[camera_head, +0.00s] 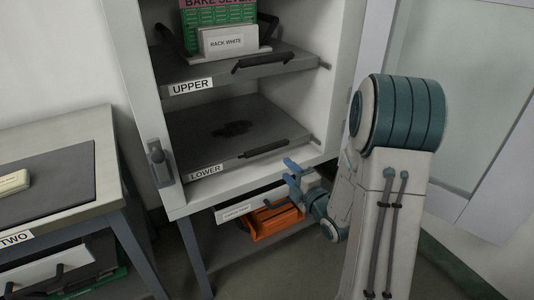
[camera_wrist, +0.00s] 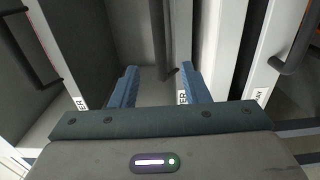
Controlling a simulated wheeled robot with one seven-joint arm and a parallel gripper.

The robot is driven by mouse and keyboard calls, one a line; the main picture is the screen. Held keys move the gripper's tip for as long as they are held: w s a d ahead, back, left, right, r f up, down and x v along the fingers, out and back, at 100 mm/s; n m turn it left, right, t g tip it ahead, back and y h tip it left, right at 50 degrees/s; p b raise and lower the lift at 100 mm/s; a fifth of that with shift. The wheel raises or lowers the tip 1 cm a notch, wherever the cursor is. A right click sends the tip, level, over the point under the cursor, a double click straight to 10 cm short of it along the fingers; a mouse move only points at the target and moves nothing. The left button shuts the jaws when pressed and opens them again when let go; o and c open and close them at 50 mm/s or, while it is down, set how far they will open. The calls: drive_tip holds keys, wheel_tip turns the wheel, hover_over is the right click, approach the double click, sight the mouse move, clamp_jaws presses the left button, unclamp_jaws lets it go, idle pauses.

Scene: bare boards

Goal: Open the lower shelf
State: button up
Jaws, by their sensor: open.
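The lower shelf (camera_head: 215,145) is a flat grey board in the white cabinet, below the upper shelf. It has a "LOWER" label (camera_head: 205,171) and a dark bar handle (camera_head: 264,149) at its front edge. A dark patch marks its top. My gripper (camera_head: 291,172) is open and empty, in front of the cabinet, just right of and below this handle. In the wrist view, the fingers of my gripper (camera_wrist: 159,72) lie on either side of a dark bar handle (camera_wrist: 160,40). I cannot tell how far the fingertips are from it.
The upper shelf (camera_head: 190,73) holds a green box and a "RACK WHITE" card holder (camera_head: 228,41). The cabinet's open door (camera_head: 465,100) stands at right. An orange tray (camera_head: 275,219) sits below the cabinet. A side table (camera_head: 100,135) stands at left.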

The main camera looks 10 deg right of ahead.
sight(269, 150)
drive_tip(key=x, duration=1.3)
clamp_jaws()
